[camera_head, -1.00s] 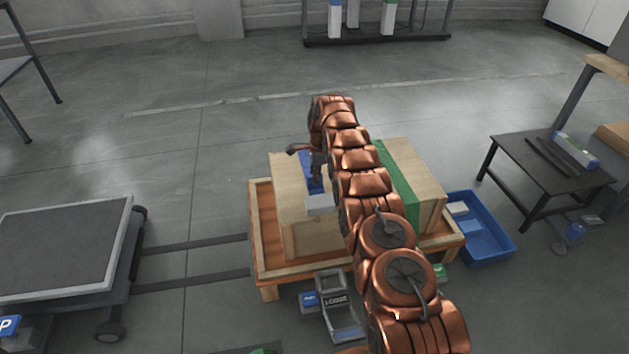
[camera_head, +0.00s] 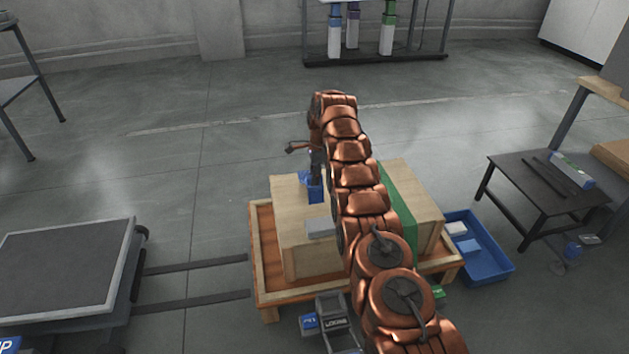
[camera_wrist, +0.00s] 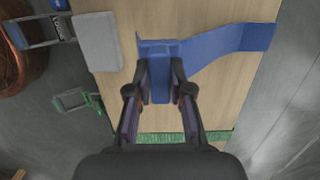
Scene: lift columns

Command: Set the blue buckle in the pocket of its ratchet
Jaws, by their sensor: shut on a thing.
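The blue buckle (camera_wrist: 160,88) is between the fingers of my gripper (camera_wrist: 161,97) in the wrist view, above the wooden box top. A blue strap (camera_wrist: 225,44) runs from it to the right over the box edge. A ratchet (camera_head: 336,318) with a blue tag (camera_head: 309,321) is at the box's near side. This ratchet also shows in the wrist view (camera_wrist: 60,28), upper left. Its pocket is not clear in either view.
The wooden box (camera_head: 300,255) stands on an orange pallet (camera_head: 262,232), with a grey block (camera_head: 320,228) on top and a green strap (camera_head: 398,205) across it. A green ratchet (camera_wrist: 72,101) is beside it. A blue bin (camera_head: 488,262) is to the right, a cart (camera_head: 65,265) to the left.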

